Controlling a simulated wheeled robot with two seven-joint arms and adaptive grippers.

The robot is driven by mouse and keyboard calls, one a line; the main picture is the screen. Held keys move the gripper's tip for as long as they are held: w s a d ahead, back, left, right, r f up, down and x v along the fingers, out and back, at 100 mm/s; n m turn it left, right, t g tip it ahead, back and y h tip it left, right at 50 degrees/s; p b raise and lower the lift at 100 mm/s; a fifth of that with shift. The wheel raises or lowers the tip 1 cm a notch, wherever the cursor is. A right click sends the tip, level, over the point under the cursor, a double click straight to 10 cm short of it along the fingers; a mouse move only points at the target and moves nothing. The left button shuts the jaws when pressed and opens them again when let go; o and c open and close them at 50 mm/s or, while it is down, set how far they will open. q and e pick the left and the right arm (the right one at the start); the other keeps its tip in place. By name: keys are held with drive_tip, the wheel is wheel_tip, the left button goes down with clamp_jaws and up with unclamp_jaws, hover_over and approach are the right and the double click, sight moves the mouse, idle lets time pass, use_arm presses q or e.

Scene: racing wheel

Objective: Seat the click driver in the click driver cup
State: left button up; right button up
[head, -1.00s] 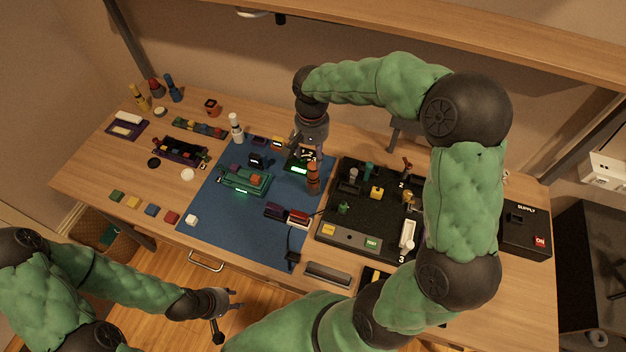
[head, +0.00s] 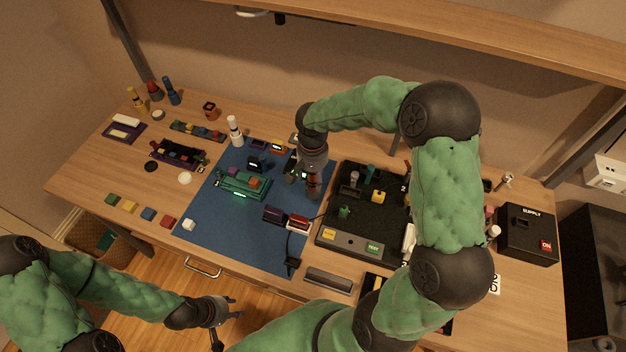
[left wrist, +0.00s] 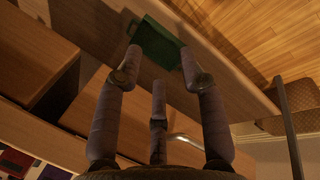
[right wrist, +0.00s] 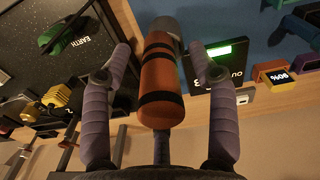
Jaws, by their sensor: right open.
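The orange click driver with black bands (right wrist: 162,85) stands at the right edge of the blue mat in the head view (head: 314,187). In the right wrist view, a grey rounded part (right wrist: 168,28) shows at its far end. I cannot tell whether that part is the driver's own or the cup. My right gripper (right wrist: 160,52) is open, with its fingers on either side of the driver and gaps visible. It also shows in the head view (head: 304,176). My left gripper (head: 232,308) is open and empty in front of the table, also in the left wrist view (left wrist: 159,62).
A module with a lit green display (right wrist: 225,52) is close beside the driver. A black tray (head: 365,215) with small parts lies to the right. A green device (head: 243,184) and dark red blocks (head: 285,217) are on the mat (head: 240,240). The mat's front is mostly clear.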

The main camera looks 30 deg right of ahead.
drive_tip(key=shift+f, duration=0.4)
clamp_jaws()
drive_tip(key=shift+r, duration=0.1)
wheel_tip(320, 180, up, 9)
drive_tip(key=shift+r+p, duration=0.1)
drive_tip(key=shift+p, duration=1)
drive_tip(key=shift+r+p, duration=0.3)
drive_tip(key=shift+p, duration=0.1)
drive_tip(key=shift+w+d+f+p, duration=0.1)
drive_tip(key=shift+w+d+p, duration=0.15)
drive_tip(key=shift+p, duration=0.75)
drive_tip(key=shift+w+d+f+p, duration=0.15)
drive_tip(key=shift+f+p, duration=0.2)
drive_tip(key=shift+p, duration=0.2)
drive_tip(key=shift+t, duration=0.3)
wheel_tip(320, 180, down, 10)
drive_tip(key=shift+f+b, duration=0.15)
drive_tip(key=shift+b, duration=0.6)
